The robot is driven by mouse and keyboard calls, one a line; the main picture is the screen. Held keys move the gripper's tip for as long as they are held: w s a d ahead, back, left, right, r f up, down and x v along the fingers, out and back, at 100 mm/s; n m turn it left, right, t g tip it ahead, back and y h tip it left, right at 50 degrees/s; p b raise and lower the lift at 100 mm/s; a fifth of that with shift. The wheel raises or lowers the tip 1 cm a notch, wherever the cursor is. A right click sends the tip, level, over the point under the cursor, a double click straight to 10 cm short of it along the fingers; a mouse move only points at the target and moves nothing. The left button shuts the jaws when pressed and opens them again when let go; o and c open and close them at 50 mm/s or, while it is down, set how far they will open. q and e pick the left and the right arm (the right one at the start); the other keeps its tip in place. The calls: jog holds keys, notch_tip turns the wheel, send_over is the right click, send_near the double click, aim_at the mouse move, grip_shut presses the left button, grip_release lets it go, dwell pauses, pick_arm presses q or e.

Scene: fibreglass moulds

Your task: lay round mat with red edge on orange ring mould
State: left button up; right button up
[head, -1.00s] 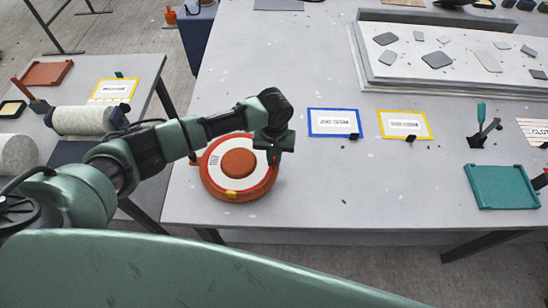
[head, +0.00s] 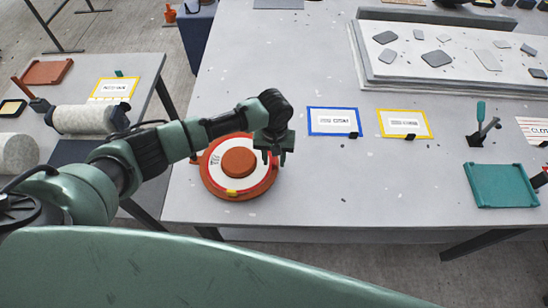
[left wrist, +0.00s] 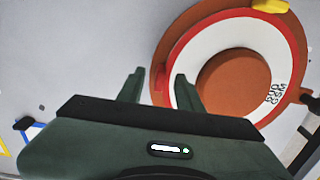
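The round mat with red edge (head: 216,177) is white with print on it. It lies on the orange ring mould (head: 269,183), around the mould's raised orange centre. In the left wrist view the mat (left wrist: 258,40) looks flat, and the mould's orange rim (left wrist: 166,42) shows outside the red edge. My left gripper (head: 274,158) is over the right side of the mould. In the left wrist view its fingers (left wrist: 158,80) are apart, with a small red tab at the mat's edge showing between them. My right gripper is not in view.
Blue-framed (head: 333,122) and yellow-framed (head: 404,124) cards lie right of the mould. A teal tray (head: 502,186) and a green-handled tool (head: 483,123) are farther right. A side table (head: 150,68) with rolls stands left. The table front between mould and teal tray is clear.

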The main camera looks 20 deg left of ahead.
pick_arm(q)
notch_tip(320, 180, up, 8)
jog(key=shift+f+b, duration=0.1)
jog(key=shift+b, duration=0.7)
